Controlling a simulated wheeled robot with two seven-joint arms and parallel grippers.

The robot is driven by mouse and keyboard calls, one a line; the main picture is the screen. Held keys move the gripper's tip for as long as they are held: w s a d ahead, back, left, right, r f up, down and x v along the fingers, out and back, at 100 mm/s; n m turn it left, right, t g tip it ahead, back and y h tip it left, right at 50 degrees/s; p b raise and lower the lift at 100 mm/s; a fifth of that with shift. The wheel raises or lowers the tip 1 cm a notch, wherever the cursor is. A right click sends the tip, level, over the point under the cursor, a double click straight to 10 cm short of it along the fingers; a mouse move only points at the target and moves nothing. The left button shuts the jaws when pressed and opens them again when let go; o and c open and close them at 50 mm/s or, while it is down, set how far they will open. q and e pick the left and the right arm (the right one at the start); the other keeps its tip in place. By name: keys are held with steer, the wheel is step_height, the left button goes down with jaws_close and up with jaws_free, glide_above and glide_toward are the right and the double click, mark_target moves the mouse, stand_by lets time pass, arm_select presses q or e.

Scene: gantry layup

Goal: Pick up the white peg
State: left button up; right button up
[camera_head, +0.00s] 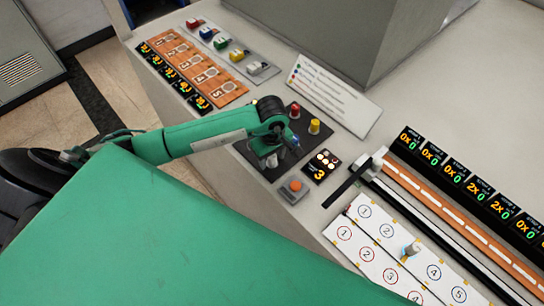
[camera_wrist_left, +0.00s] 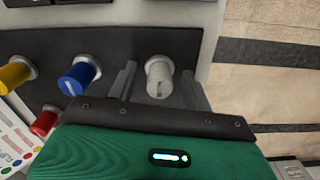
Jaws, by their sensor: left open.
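The white peg (camera_wrist_left: 159,74) stands in a light round socket on a dark panel (camera_wrist_left: 213,50), between the two fingers of my left gripper (camera_wrist_left: 158,80) in the left wrist view. The fingers are open, one on each side of the peg, with a small gap visible on both sides. In the head view my left gripper (camera_head: 270,155) is over the dark panel's near-left part and I cannot make out the white peg there. My right gripper is not in view.
Blue (camera_wrist_left: 79,77), yellow (camera_wrist_left: 14,74) and red (camera_wrist_left: 44,121) pegs stand on the same panel. An orange button box (camera_head: 294,189) and a small display (camera_head: 320,166) are nearby. Numbered white boards (camera_head: 380,262) lie to the right. A big grey block (camera_head: 345,35) stands behind.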

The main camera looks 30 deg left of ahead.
arm_select(q)
steer(key=c, duration=0.9)
steer(key=shift+c, duration=0.9)
steer(key=shift+r, duration=0.1)
steer(key=shift+r, duration=0.45)
step_height(320, 180, up, 19)
steer(key=b, duration=0.5)
steer(key=shift+b, duration=0.4)
